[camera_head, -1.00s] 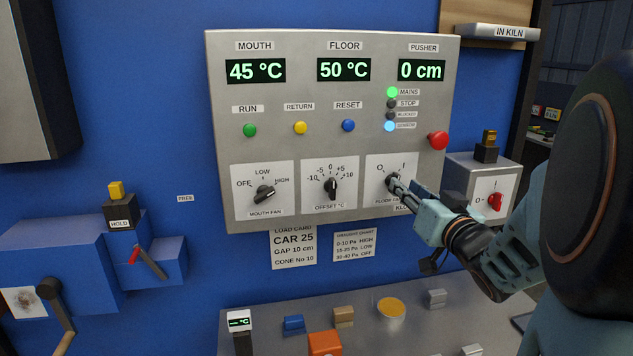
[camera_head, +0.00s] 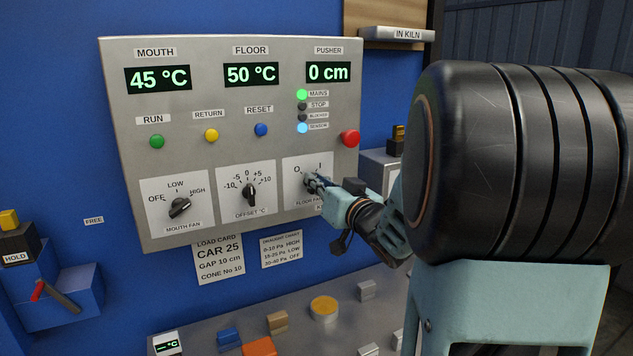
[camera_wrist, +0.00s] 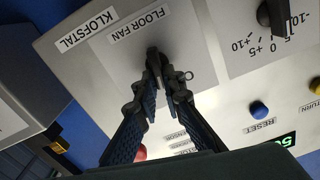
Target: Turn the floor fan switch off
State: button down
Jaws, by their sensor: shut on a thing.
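The floor fan switch is a black knob (camera_wrist: 153,54) on a white plate (camera_wrist: 112,47) labelled FLOOR FAN, marked O and I. In the head view the knob (camera_head: 308,181) sits at the lower right of the grey control panel (camera_head: 230,130), mostly covered by my gripper (camera_head: 315,184). My gripper (camera_wrist: 158,82) is shut on the knob, its two dark fingers on either side in the wrist view. The O mark shows beside one fingertip there. The fingers hide much of the knob, so I cannot tell which mark it points to.
The offset knob (camera_head: 250,195) and mouth fan knob (camera_head: 180,208) are left of my gripper. A red button (camera_head: 350,139) is just above right. A grey box (camera_head: 377,165) stands right of the panel. Below, a bench (camera_head: 205,322) holds several small blocks.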

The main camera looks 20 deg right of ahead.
jog(key=shift+n+b, duration=0.3)
jog(key=shift+a+f+n+b, duration=0.1)
jog(key=shift+a+n+b, duration=0.1)
jog(key=shift+n+b, duration=1.35)
jog(key=shift+a+r+n+b, duration=0.1)
jog(key=shift+a+n+b, duration=0.05)
jog(key=shift+n+b, duration=1.45)
jog(key=shift+a+f+n+b, duration=0.1)
jog(key=shift+a+n+b, duration=0.1)
jog(key=shift+n+b, duration=1.35)
jog(key=c, duration=2)
grip_release()
jog(key=shift+w, duration=0.1)
jog(key=shift+c, duration=0.2)
